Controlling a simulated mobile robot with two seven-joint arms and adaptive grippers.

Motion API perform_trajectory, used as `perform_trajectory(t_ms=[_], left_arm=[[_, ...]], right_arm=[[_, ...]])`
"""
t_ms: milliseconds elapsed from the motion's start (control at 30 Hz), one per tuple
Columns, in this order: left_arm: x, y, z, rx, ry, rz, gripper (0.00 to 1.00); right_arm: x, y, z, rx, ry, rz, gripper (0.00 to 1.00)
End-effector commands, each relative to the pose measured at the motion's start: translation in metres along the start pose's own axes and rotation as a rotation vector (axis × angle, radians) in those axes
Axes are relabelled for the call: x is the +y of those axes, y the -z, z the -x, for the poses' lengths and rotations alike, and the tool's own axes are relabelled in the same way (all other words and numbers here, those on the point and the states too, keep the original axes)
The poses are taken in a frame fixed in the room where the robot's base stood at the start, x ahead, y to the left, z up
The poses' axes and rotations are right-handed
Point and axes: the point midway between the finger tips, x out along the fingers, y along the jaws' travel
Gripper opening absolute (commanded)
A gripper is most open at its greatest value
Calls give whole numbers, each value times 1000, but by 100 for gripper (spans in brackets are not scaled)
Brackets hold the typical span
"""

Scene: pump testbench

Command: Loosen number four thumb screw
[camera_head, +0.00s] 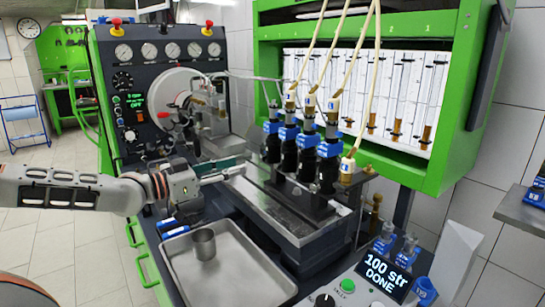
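Several black injectors with blue collars (308,140) stand upright in a row on the metal bench rail (285,215). Pale hoses run up from their tops. A brass-coloured fitting with a white and blue numbered cap (347,168) sits at the near right end of the row. I cannot tell which part is the number four thumb screw; the screws are too small to single out. My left gripper (238,170) is left of the row, apart from the injectors, at the far left end of the rail. Its finger opening is not clear. My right gripper is not in view.
A metal tray (225,282) with a steel cup (203,244) lies in front of the rail. A control box with a display reading "100 str DONE" (388,272) stands at the lower right. The gauge panel (160,50) and green-framed tube cabinet (440,165) rise behind.

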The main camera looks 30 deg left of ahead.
Motion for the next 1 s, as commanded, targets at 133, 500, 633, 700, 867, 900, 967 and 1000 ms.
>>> perform_trajectory(t_ms=[133, 500, 633, 700, 867, 900, 967, 1000], left_arm=[[0, -1, -3, 1, 1, 1, 31], [-2, -1, -31, 6, 8, 6, 31], [-4, 1, -38, 7, 11, 3, 31], [-3, 1, -41, 7, 10, 2, 31], [-1, 1, -51, 6, 3, 4, 31], [0, 1, -53, 6, 0, 4, 31], [-2, 6, -55, 11, 4, 3, 31], [-3, 8, -57, 13, 6, 1, 31]], right_arm=[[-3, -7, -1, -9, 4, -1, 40], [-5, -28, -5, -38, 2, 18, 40], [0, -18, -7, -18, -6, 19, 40], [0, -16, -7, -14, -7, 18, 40], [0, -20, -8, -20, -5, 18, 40], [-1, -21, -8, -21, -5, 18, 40], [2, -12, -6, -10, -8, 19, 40], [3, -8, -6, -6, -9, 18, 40]])
